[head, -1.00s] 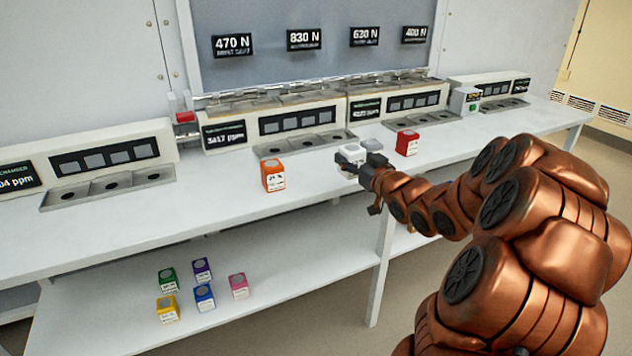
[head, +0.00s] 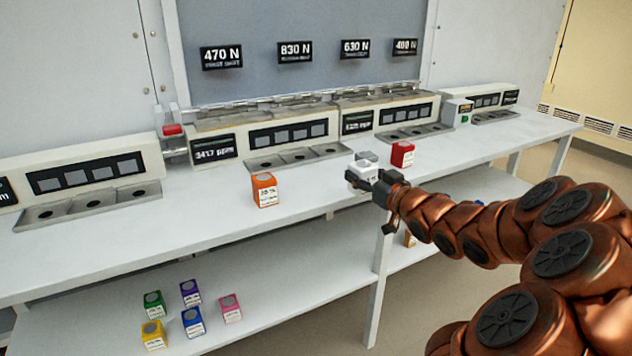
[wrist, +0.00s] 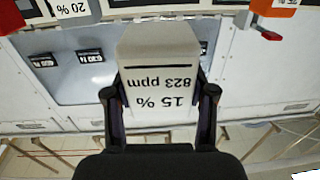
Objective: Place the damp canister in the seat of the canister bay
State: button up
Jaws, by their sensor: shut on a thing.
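My gripper (head: 376,186) is shut on a white canister (head: 361,177) in front of the bench's back row. In the wrist view the canister (wrist: 160,65) fills the middle between the two fingers (wrist: 160,105); its label, upside down there, reads 15 % and 823 ppm. An orange canister (head: 264,191) and a red canister (head: 402,154) stand on the bench to either side. The bays have grey trays with dark round seats: left tray (head: 85,207), middle tray (head: 297,158), right tray (head: 415,132). Which is the canister bay I cannot tell.
Several coloured canisters stand on the lower shelf (head: 260,290), with another partly hidden behind my arm. A red-topped fixture (head: 172,130) sits between the left and middle units.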

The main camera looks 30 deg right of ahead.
jog(key=w+a, duration=0.1)
jog(key=w, duration=0.3)
jog(key=w+a+f+b, duration=0.1)
jog(key=w, duration=0.4)
jog(key=w+a, duration=0.1)
jog(key=w, duration=0.3)
jog(key=shift+w+a+f, duration=0.15)
jog(key=shift+w+a, duration=0.1)
jog(key=shift+a, duration=0.1)
jog(key=f, duration=0.1)
jog(key=w+f, duration=0.1)
jog(key=shift+f+b, duration=0.3)
jog(key=shift+a+f, duration=0.1)
jog(key=shift+f, duration=0.2)
jog(key=shift+s+f, duration=0.1)
jog(key=shift+f, duration=0.1)
jog(key=o, duration=1.2)
jog(key=shift+o, duration=0.2)
